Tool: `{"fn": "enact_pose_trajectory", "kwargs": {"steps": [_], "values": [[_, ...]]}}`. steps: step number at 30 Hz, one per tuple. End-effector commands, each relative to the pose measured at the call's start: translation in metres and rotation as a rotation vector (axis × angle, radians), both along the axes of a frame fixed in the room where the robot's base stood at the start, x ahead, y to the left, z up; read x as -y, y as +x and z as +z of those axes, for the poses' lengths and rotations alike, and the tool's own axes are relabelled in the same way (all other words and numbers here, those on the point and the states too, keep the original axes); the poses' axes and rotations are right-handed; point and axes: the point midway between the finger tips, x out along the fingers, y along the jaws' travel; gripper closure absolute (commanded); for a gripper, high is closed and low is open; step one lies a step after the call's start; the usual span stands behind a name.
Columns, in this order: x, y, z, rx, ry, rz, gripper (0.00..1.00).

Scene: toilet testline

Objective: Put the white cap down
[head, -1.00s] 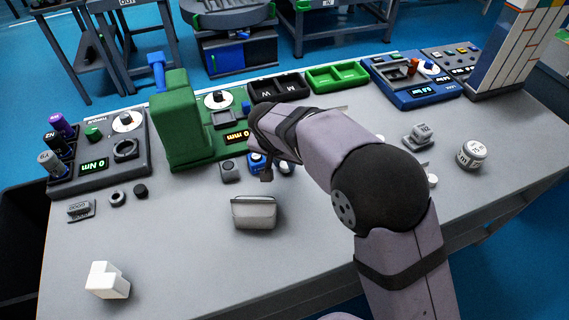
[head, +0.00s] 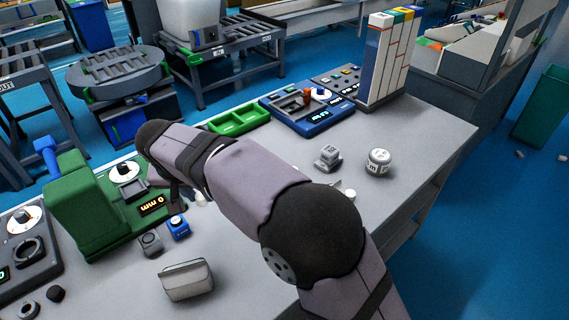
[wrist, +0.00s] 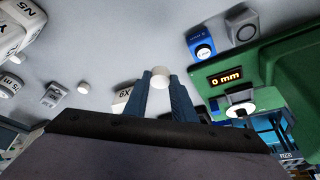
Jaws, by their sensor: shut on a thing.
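The white cap (wrist: 160,80) shows in the wrist view as a small pale round thing between the tips of my gripper (wrist: 160,88). My gripper's two blue fingers are shut on it. It appears above the grey table, but its exact height is unclear. A white block marked 6X (wrist: 122,100) lies partly hidden behind the left finger. In the head view my arm hides most of the gripper and the cap, beside the green device (head: 95,215). A second pale round piece (wrist: 83,87) lies apart on the table, left of the fingers.
A blue-and-white knob block (head: 179,227) and a grey block (head: 150,243) stand near the green device. A green tray (head: 240,121) and a blue device (head: 308,110) stand at the back. The table's right part has free room.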

Motion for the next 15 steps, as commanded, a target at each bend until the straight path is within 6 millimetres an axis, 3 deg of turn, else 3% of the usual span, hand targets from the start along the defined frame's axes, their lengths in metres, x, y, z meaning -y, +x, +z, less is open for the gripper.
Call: {"fn": "enact_pose_trajectory", "kwargs": {"steps": [5,8,11,15], "values": [[0.018,0.017,0.008,0.001,0.0,-0.044,0.97],[0.04,0.035,0.013,0.0,-0.001,-0.095,0.97],[0.071,0.058,0.017,0.0,-0.001,-0.166,0.97],[0.129,0.09,0.017,-0.002,-0.003,-0.286,0.97]]}}
